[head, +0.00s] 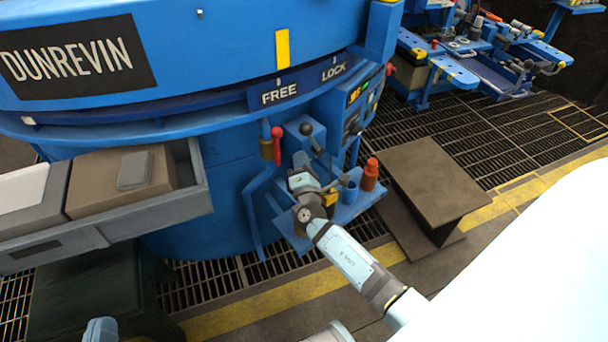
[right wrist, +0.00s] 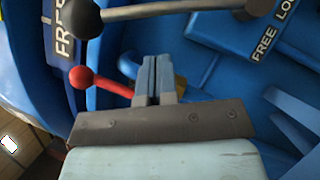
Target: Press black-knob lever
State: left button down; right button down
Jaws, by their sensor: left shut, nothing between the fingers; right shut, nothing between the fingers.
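The black-knob lever shows in the head view with its round black knob (head: 306,129) raised on the blue control stand. In the right wrist view the black knob (right wrist: 85,19) is at top left, its grey rod running right. My right gripper (head: 300,160) is at the stand, just below the knob in the head view. In its wrist view the shut fingers (right wrist: 156,72) are empty and lie below the rod; I see no clear contact. My left gripper (head: 101,328) is only partly seen at the bottom left edge, shut and away from the lever.
A red-knob lever (head: 277,132) is left of the black one; it also shows in the wrist view (right wrist: 82,78). An orange-red bottle (head: 370,175) stands on the stand's shelf. A brown step (head: 435,180) is to the right, and a grey tray (head: 190,205) to the left.

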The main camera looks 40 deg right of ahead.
aim_at(311, 139)
jog(key=d, duration=0.1)
jog(key=d+r, duration=0.1)
jog(key=d, duration=0.1)
jog(key=shift+w+r, duration=0.25)
jog(key=shift+r, duration=0.1)
jog(key=shift+r, duration=0.1)
